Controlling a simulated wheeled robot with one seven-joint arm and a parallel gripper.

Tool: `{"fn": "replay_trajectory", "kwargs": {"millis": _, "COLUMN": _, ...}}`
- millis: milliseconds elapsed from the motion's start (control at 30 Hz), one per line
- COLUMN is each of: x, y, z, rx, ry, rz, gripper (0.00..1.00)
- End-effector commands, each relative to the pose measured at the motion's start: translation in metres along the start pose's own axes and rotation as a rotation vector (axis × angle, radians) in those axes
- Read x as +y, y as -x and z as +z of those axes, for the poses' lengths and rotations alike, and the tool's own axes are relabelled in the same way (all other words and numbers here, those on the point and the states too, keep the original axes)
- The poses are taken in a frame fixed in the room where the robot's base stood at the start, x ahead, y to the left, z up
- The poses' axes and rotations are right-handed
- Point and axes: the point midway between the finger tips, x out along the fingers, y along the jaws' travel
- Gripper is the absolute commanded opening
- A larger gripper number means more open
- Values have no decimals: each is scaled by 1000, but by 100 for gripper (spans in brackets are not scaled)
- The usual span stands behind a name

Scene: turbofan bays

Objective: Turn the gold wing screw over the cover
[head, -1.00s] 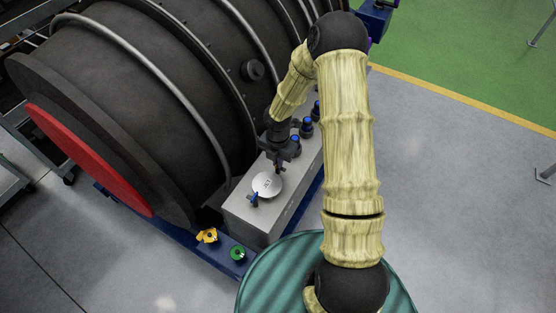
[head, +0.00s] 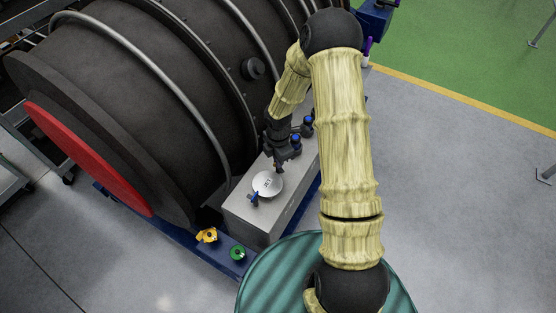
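The round white cover (head: 267,184) with dark lettering lies on top of a grey box (head: 244,215) beside the big dark engine casing. A small blue wing screw (head: 254,198) stands at the cover's near left edge. No gold wing screw can be made out; my gripper may hide it at the cover's far edge. My gripper (head: 280,168) points down at that far edge, with its tips very close to the cover. Whether it touches or holds anything there is too small to tell.
Blue-topped knobs (head: 296,140) stand on the box behind my gripper. A yellow knob (head: 207,235) and a green knob (head: 238,253) sit low on the blue base rail. The casing (head: 140,95) with its red end disc (head: 85,160) rises on the left.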

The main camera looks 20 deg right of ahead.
Motion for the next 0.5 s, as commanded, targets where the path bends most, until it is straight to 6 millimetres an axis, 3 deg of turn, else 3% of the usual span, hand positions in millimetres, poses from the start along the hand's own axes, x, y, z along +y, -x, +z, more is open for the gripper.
{"fn": "replay_trajectory", "kwargs": {"millis": 500, "x": 2, "y": 1, "z": 3, "rx": -4, "ry": -494, "rz": 8, "gripper": 0}}
